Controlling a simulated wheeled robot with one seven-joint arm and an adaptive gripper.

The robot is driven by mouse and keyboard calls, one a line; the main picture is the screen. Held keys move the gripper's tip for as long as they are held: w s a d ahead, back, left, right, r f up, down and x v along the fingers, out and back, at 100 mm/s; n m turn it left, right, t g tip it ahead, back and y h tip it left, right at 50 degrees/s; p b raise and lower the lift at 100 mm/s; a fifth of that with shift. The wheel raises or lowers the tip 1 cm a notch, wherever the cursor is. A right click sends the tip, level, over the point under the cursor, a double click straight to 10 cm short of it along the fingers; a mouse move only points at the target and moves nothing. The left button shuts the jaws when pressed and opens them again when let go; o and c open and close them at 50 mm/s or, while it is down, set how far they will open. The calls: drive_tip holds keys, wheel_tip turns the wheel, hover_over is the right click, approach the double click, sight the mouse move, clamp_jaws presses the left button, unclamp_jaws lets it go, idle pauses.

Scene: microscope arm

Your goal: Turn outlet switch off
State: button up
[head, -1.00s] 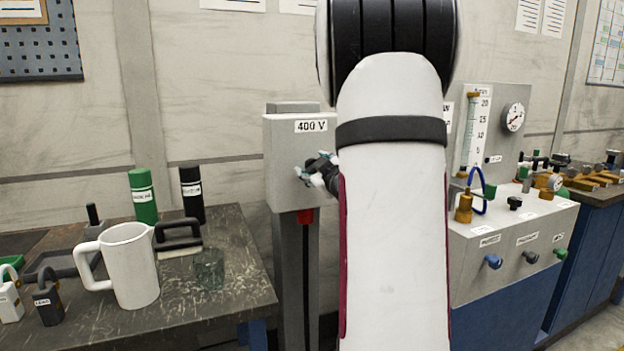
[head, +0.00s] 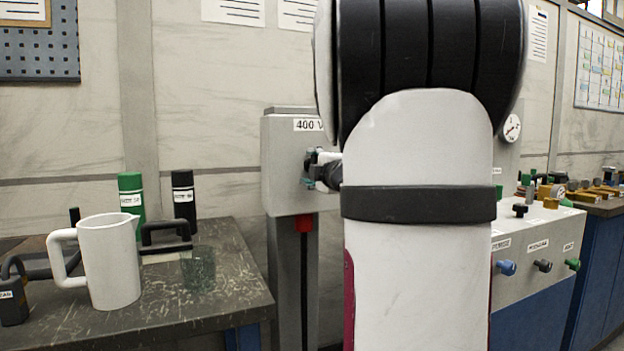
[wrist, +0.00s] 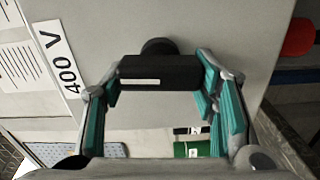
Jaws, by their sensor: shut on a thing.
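The outlet box (head: 283,165) is a grey box labelled 400 V on a grey post. Its switch (wrist: 160,72) is a black bar-shaped handle with a white mark on a round black base, seen in the wrist view. My gripper (wrist: 160,88) has its teal-padded fingers on both ends of the handle and is shut on it. In the head view my gripper (head: 322,170) is at the front of the box; my arm hides the box's right part, and the switch is hard to make out there.
A red plug (head: 304,222) with a black cable hangs under the box. On the left workbench (head: 215,305) stand a white mug (head: 108,262), a glass (head: 198,270), and a green (head: 131,200) and a black canister (head: 184,200). A valve panel (head: 535,245) stands on the right.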

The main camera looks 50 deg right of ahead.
drive_tip(key=shift+f+n+b, duration=0.1)
drive_tip(key=shift+n+b, duration=0.35)
drive_tip(key=shift+n, duration=0.15)
drive_tip(key=o, duration=1.2)
drive_tip(key=shift+c, duration=0.2)
drive_tip(key=v, duration=1.2)
